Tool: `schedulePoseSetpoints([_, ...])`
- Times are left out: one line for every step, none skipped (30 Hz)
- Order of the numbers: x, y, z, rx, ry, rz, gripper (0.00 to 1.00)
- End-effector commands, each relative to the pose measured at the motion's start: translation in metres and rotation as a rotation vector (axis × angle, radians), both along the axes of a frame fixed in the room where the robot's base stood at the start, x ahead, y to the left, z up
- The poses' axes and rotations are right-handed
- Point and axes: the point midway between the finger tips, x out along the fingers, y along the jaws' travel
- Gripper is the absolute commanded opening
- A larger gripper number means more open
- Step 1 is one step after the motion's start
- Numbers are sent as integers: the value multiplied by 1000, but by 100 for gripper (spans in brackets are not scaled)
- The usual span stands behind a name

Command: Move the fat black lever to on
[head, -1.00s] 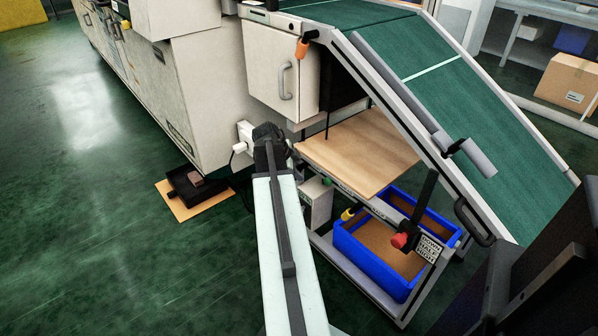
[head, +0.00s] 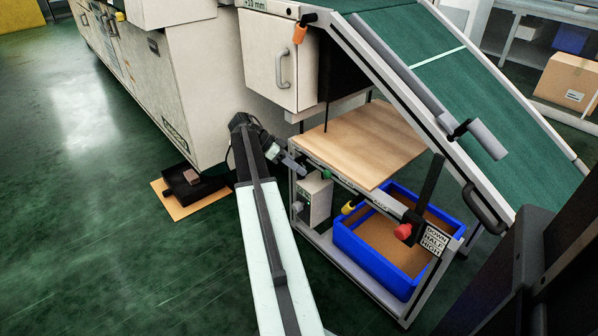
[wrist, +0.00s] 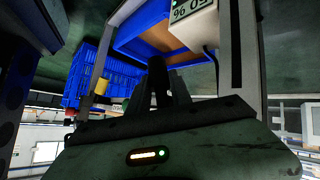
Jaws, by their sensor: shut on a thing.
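My gripper (head: 292,163) is at the front left corner of the wooden board, just above the small grey control box (head: 316,199). In the wrist view my gripper (wrist: 168,92) is shut on a dark upright piece, which looks like the fat black lever (wrist: 158,78). The lever's base and any on or off marks are hidden or too dark to read. In the head view my gripper hides the lever.
A wooden board (head: 365,145) lies right of my gripper. A blue crate (head: 375,262) stands below it. Open floor lies to the left.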

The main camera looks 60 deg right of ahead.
Motion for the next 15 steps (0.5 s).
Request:
schedulePoseSetpoints([1,2,-4,11,15,-1,0])
schedulePoseSetpoints([1,2,-3,16,26,-1,0])
schedulePoseSetpoints([0,2,-3,21,39,-2,0])
schedulePoseSetpoints([0,2,-2,22,47,-2,0])
schedulePoseSetpoints([0,2,-2,23,54,-2,0])
schedulePoseSetpoints([-1,2,-1,27,62,-2,0])
schedulePoseSetpoints([-1,2,-1,29,68,-3,0])
schedulePoseSetpoints([-1,2,-1,32,72,-2,0])
schedulePoseSetpoints([-2,3,0,33,77,-3,0])
schedulePoseSetpoints([-2,3,0,34,80,-3,0])
schedulePoseSetpoints([-2,3,0,34,82,-4,0])
schedulePoseSetpoints([-2,3,1,34,85,-3,0])
schedulePoseSetpoints([-2,3,1,35,85,-3,0])
schedulePoseSetpoints([-2,3,1,35,87,-4,0])
schedulePoseSetpoints([-3,3,1,35,87,-4,0])
